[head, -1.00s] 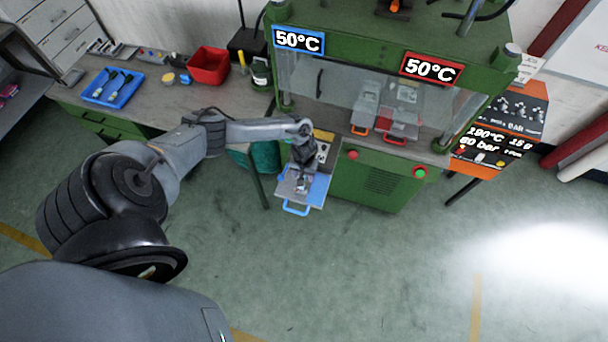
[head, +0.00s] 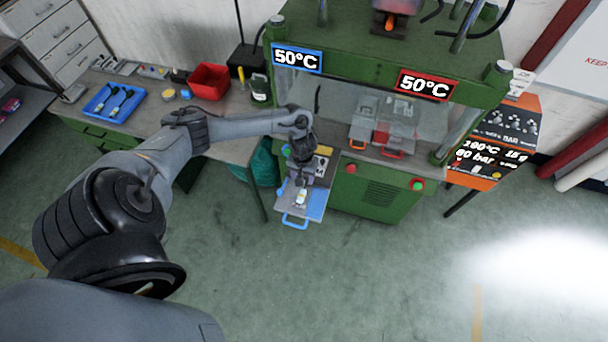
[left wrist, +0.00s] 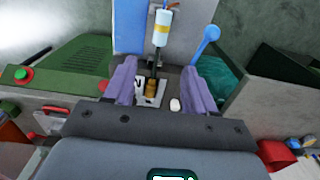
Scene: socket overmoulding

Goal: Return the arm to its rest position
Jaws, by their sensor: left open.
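My left arm reaches in from the left in the head view, and my left gripper (head: 300,182) hangs over a small tray with a blue handle (head: 296,221) at the front left of the green press. In the left wrist view the two purple fingers of my left gripper (left wrist: 158,88) stand apart. My right gripper is in no view.
The green press (head: 375,190) with red and green buttons stands right of the arm. The bench at left holds a blue tray (head: 113,102) and a red bin (head: 209,81). The floor in front is clear.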

